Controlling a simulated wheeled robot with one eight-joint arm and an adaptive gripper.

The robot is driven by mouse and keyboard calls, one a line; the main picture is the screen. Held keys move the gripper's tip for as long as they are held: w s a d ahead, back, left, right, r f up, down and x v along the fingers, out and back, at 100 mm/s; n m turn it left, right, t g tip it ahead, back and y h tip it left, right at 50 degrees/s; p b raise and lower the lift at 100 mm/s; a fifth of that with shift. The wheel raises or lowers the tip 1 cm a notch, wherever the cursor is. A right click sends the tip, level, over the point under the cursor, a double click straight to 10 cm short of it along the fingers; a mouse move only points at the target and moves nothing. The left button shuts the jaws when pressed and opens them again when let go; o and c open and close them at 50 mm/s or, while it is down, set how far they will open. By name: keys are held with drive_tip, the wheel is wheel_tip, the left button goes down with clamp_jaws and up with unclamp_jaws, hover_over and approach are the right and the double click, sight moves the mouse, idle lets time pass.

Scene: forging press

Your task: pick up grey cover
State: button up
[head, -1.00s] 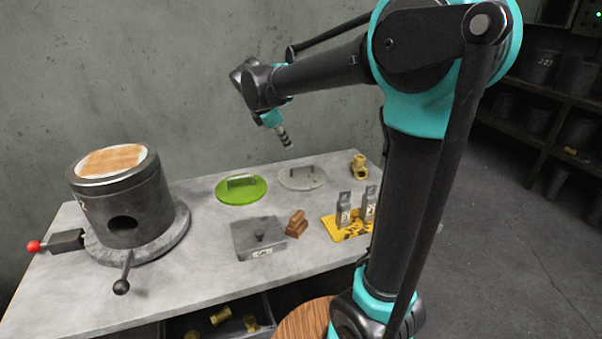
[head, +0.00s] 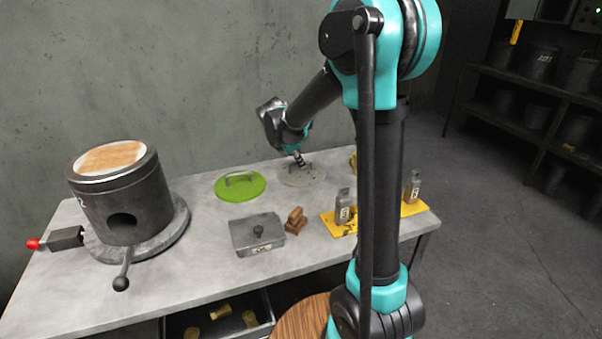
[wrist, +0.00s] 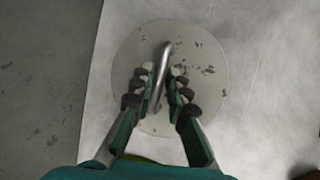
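The grey cover (head: 313,178) is a flat round disc with a chipped surface and a thin bar handle. It lies on the table to the right of the green cover (head: 240,194). In the wrist view the grey cover (wrist: 205,95) fills the middle, with its handle (wrist: 166,57) running nearly lengthwise between the fingers. My gripper (wrist: 163,75) is open, one finger on each side of the handle, with small gaps showing. In the head view my gripper (head: 299,161) points down at the cover and partly hides its handle. I cannot tell the exact height of the fingertips.
A grey box with a knobbed lid (head: 257,240), brown blocks (head: 295,221) and a yellow plate (head: 412,208) with grey pieces stand nearer. A dark cylindrical furnace (head: 130,203) stands at left. The wall (head: 180,60) is close behind the table.

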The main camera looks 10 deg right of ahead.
drive_tip(key=shift+x, duration=0.8)
drive_tip(key=shift+c, duration=0.2)
clamp_jaws()
drive_tip(key=shift+r, duration=0.15)
